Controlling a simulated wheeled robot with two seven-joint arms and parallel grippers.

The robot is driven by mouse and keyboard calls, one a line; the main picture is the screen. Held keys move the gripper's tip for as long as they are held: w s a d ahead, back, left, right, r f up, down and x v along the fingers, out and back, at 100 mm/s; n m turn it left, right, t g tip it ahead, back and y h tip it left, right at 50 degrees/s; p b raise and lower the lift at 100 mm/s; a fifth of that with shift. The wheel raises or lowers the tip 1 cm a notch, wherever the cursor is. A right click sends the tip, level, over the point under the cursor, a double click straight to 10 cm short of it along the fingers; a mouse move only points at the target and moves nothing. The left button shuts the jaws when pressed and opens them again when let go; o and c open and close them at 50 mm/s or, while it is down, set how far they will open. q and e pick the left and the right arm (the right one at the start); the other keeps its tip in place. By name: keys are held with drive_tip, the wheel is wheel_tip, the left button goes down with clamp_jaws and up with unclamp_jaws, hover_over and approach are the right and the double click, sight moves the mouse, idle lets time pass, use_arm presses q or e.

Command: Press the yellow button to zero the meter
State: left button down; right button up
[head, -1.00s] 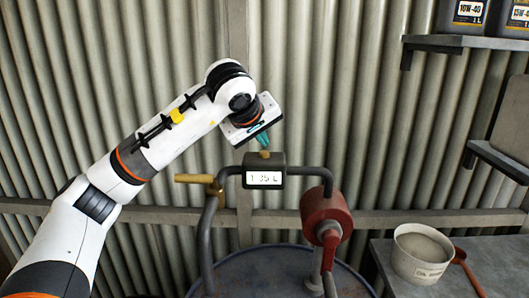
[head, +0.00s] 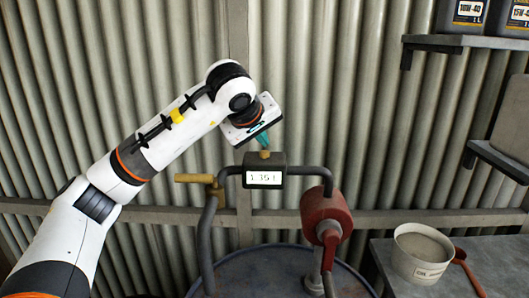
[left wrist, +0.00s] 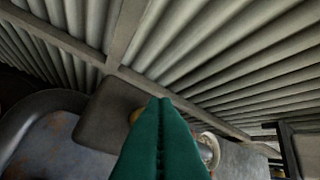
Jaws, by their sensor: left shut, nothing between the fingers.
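The meter (head: 264,170) is a dark box with a white display on a pipe above the drum; the display reads about 1.35 L, though the digits are blurry. The yellow button (head: 264,154) sticks up from the meter's top. My left gripper (head: 264,146) is shut and empty, its teal fingers pointing down at the button, with the tips at or just above it; I cannot tell whether they touch. In the left wrist view the shut fingers (left wrist: 161,104) cover most of the button (left wrist: 135,115), and the meter's dark top (left wrist: 105,115) lies behind them.
A red pump (head: 326,215) stands right of the meter on the blue drum (head: 270,272). A brass-coloured handle (head: 194,178) juts out on the left. A white bucket (head: 420,255) stands on a bench at right. Oil bottles (head: 468,12) sit on a shelf above.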

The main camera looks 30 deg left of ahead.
use_arm(q)
drive_tip(key=shift+f, duration=0.35)
drive_tip(key=shift+f+b, duration=0.45)
drive_tip(key=shift+f, duration=0.05)
idle(0.5)
idle(0.3)
drive_tip(key=shift+r+p, duration=0.75)
drive_tip(key=shift+r, duration=0.15)
drive_tip(key=shift+r, duration=0.1)
wheel_tip(320, 180, up, 5)
drive_tip(key=p, duration=0.4)
